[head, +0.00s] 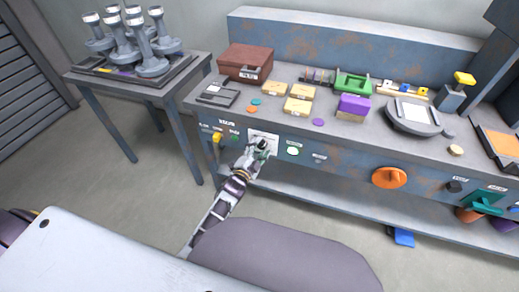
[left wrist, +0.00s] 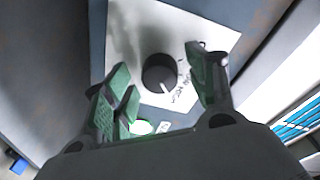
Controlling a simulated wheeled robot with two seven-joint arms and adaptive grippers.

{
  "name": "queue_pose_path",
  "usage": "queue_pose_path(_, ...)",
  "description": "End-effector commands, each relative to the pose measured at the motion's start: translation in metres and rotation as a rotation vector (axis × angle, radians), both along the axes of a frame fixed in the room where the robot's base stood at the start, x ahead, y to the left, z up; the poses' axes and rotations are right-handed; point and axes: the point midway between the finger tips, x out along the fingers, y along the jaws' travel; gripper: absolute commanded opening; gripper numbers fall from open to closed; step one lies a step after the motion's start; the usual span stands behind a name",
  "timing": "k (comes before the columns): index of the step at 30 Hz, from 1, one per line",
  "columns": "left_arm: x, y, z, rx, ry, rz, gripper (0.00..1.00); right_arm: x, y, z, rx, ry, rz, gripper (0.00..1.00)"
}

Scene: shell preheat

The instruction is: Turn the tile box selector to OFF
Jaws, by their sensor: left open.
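The selector is a round black knob (left wrist: 158,72) with a white pointer line, set on a white plate (left wrist: 125,28) in the left wrist view. The line points towards printed lettering at the plate's lower right, too small to read surely. My left gripper (left wrist: 168,76) is open, with green-padded fingers on either side of the knob and apart from it. In the head view my left gripper (head: 262,147) is in front of the white plate (head: 263,135) on the bench's front panel and hides the knob. My right gripper is not in view.
A green-lit white button (head: 293,151) is right of the plate, and a yellow switch (head: 216,138) is left. A large orange knob (head: 389,178) is further right. A brown box (head: 245,63) and several small boxes stand on the bench top (head: 275,118). A side table (head: 182,80) stands left.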

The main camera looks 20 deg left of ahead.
Motion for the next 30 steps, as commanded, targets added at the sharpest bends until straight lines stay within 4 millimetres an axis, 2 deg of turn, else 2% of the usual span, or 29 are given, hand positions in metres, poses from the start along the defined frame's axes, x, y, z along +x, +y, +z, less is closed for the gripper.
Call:
queue_pose_path(9, 0.0007, -0.0003, 0.0, 0.0, 0.0, 0.0, 0.57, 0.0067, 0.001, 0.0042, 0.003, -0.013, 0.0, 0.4)
queue_pose_path(20, 0.0006, -0.0004, -0.0001, 0.0, 0.0, 0.0, 0.11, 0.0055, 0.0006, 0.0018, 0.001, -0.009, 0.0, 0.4)
queue_pose_path(30, 0.0006, -0.0003, 0.0002, -0.034, 0.002, 0.0, 0.11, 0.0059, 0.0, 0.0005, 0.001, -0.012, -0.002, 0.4)
